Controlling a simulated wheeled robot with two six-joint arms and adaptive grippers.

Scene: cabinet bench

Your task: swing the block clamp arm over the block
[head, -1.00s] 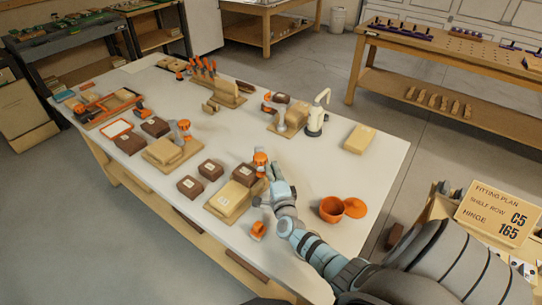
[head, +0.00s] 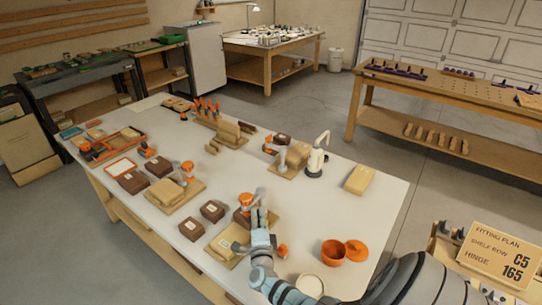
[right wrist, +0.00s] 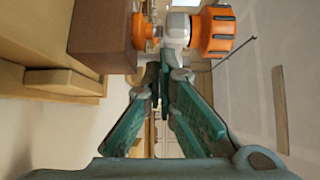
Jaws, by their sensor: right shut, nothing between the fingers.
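The block clamp (head: 245,201) is an orange and pale grey post by a dark brown block (head: 240,217), near a tan block (head: 228,241) on a board. My right gripper (head: 259,217) is shut and empty, just right of the clamp in the head view. In the right wrist view the closed fingertips (right wrist: 158,82) lie just below the clamp's grey body (right wrist: 176,30); contact cannot be told. The clamp's orange knob (right wrist: 218,31) is to the right and a brown block (right wrist: 101,36) to the left. My gripper partly hides the clamp station. My left gripper is not in view.
Two loose brown blocks (head: 212,211) lie left of the clamp. An orange pot (head: 332,251) and an orange piece (head: 281,250) stand to the right. Similar fixtures (head: 187,172) and (head: 296,155) stand farther back. The white tabletop (head: 305,205) is clear right of the clamp.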

